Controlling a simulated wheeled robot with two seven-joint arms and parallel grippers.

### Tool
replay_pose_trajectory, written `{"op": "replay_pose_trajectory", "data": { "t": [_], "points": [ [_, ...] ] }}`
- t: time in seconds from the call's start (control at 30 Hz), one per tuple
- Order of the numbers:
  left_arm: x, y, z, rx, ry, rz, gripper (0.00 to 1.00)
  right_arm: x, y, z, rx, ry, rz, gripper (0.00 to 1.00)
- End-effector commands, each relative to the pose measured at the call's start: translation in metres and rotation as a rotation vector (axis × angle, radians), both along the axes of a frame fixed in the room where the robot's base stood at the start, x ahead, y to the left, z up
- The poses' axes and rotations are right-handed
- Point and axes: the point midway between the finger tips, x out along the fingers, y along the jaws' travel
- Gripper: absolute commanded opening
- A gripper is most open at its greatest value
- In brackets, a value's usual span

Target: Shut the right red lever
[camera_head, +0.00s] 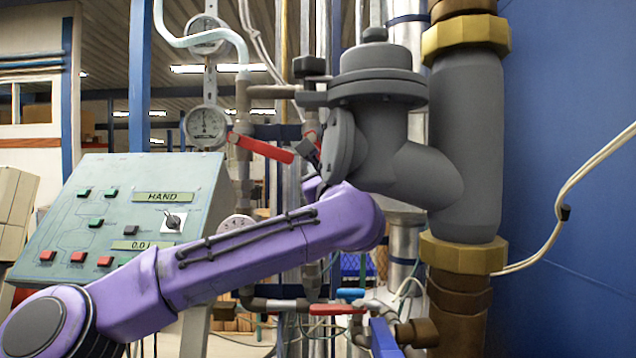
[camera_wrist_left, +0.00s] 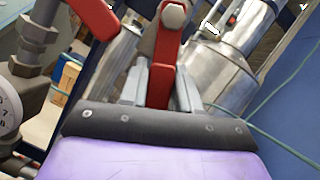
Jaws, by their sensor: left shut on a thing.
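The right red lever (camera_wrist_left: 167,48) runs down between the two fingers of my left gripper (camera_wrist_left: 160,82) in the left wrist view. The gripper is shut on it, with a finger on each side. A grey bolt head sits at the lever's upper end. In the head view my left gripper (camera_head: 311,152) is mostly hidden beside the large grey valve body, and only a small bit of red shows there. The left red lever (camera_head: 262,148) slants down to the right, just left of the gripper. It also shows at the top left of the left wrist view (camera_wrist_left: 94,14).
The large grey valve body (camera_head: 380,110) stands close to the right of my gripper. Pressure gauges (camera_head: 206,126) hang behind. A control panel (camera_head: 110,215) stands at left. Lower down are another red lever (camera_head: 335,309) and a blue lever (camera_head: 350,293). A blue wall (camera_head: 570,130) closes the right.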

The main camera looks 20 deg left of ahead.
Motion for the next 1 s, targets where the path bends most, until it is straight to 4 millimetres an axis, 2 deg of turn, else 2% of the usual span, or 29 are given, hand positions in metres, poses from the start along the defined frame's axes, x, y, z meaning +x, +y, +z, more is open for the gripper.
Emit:
{"op": "replay_pose_trajectory", "data": {
  "t": [0.1,0.4,0.93,0.97,1.0],
  "points": [
    [0.002,-0.0049,-0.0005,-0.064,-0.03,-0.002,0.0,0.0,0.0,-0.007,0.0,0.0,0.0,0.43],
    [0.0044,-0.0094,0.0047,-0.169,-0.081,-0.001,0.0,0.0,0.0,-0.011,0.0,0.0,0.0,0.43],
    [0.0048,-0.0099,0.0063,-0.191,-0.091,-0.001,0.0,-0.0001,0.0,-0.0112,0.0,0.0,0.0,0.43],
    [0.0047,-0.0099,0.0064,-0.191,-0.091,-0.001,0.37,-0.0001,0.0,-0.0112,0.0,0.0,0.0,0.43],
    [0.0048,-0.0099,0.0063,-0.191,-0.091,-0.001,0.37,0.0,-0.0001,-0.0112,0.0,0.0,0.0,0.43]
  ]
}}
